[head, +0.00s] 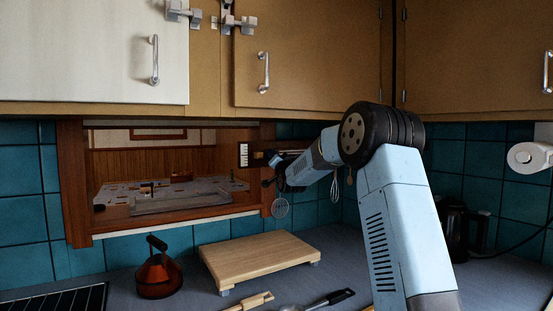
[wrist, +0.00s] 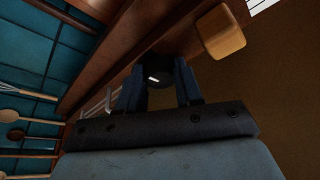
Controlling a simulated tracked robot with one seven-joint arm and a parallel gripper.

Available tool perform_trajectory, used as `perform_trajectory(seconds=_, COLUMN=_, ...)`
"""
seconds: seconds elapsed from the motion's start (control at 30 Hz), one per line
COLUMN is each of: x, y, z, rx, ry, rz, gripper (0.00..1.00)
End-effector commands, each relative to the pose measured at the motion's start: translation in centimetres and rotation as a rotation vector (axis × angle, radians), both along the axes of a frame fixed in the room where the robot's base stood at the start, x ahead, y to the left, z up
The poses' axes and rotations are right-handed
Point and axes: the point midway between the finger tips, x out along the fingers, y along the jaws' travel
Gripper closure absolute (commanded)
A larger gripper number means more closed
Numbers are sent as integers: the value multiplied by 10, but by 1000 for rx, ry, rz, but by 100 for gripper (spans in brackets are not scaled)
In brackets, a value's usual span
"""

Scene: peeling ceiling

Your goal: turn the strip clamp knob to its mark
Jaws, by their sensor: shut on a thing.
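My gripper (wrist: 160,84) has its two dark fingers on either side of a dark round knob (wrist: 158,74), and is shut on it. A small pale streak shows on the knob's face. I cannot tell whether it is a pointer, and no mark for the knob is clear. In the head view my gripper (head: 275,160) is at the right post of the wooden wall recess, where the arm and fingers mostly hide the knob.
A striped white plate (head: 243,155) is left of the block. The recess (head: 75,190) holds a cluttered board. Utensils hang below my gripper, including a round strainer (head: 281,208). A wooden board (head: 260,258) and a reddish-brown pot (head: 158,275) stand on the counter. Cupboards overhang.

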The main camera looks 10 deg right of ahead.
Motion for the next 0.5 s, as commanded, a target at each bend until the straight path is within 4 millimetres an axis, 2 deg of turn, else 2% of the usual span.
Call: perform_trajectory(seconds=0.5, x=1, y=-3, z=-2, rx=63, ry=25, rz=-4, gripper=95)
